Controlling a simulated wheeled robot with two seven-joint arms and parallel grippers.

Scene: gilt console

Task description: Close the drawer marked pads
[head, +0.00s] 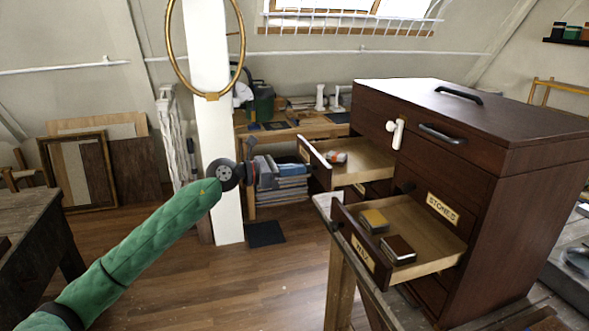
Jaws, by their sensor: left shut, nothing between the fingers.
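A dark wooden cabinet (480,190) stands on the bench at the right, with two drawers pulled out to the left. The farther open drawer (345,165) has a small front label too slanted to read, and a small orange and white item lies inside. The nearer, lower open drawer (425,220) holds a yellow block and a dark brown block; its front label is also hard to read. I cannot tell which one is marked pads. My left gripper (251,172) is shut and empty, just left of the farther drawer's front, seemingly apart from it. My right gripper is out of view.
A closed drawer marked STONES (442,207) sits in the cabinet's near side. A white post (208,90) with a gilt oval ring stands behind my left arm. A workbench (290,130) with books below is at the back. Open floor lies left of the cabinet.

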